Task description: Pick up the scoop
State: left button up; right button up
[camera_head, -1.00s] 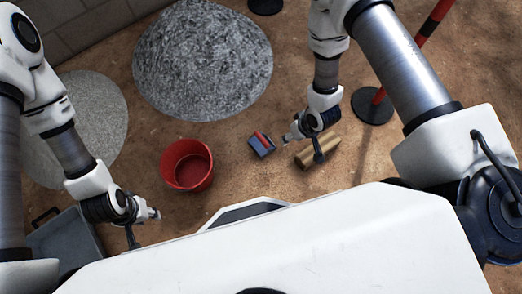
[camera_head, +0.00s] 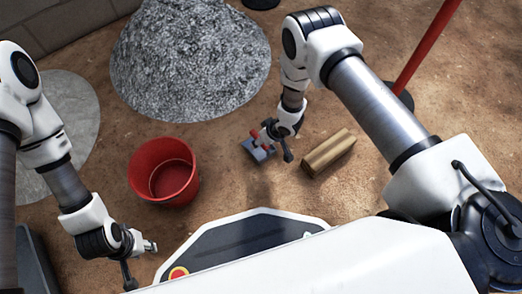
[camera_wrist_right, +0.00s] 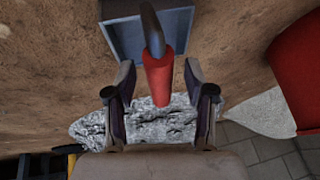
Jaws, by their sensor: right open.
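The scoop (camera_head: 259,151) lies on the ground right of the red bucket, with a blue-grey pan and a red handle. In the right wrist view its pan (camera_wrist_right: 121,38) is at the top, and its red handle (camera_wrist_right: 160,78) points towards me. My right gripper (camera_head: 274,146) is over the scoop and partly hides it. In the wrist view its open fingers (camera_wrist_right: 160,74) stand on either side of the handle, with gaps on both sides. My left gripper (camera_head: 141,262) is open and empty at the lower left, away from the scoop.
A red bucket (camera_head: 163,171) stands left of the scoop. A wooden block (camera_head: 329,154) lies close to its right. A grey gravel heap (camera_head: 190,60) is behind, and a red post (camera_head: 427,45) stands at the right.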

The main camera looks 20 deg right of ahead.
jog(key=shift+w+f, duration=0.1)
jog(key=shift+f, duration=0.1)
grip_shut()
notch_tip(320, 180, up, 9)
jog(key=p, duration=0.6)
jog(key=shift+r, duration=0.55)
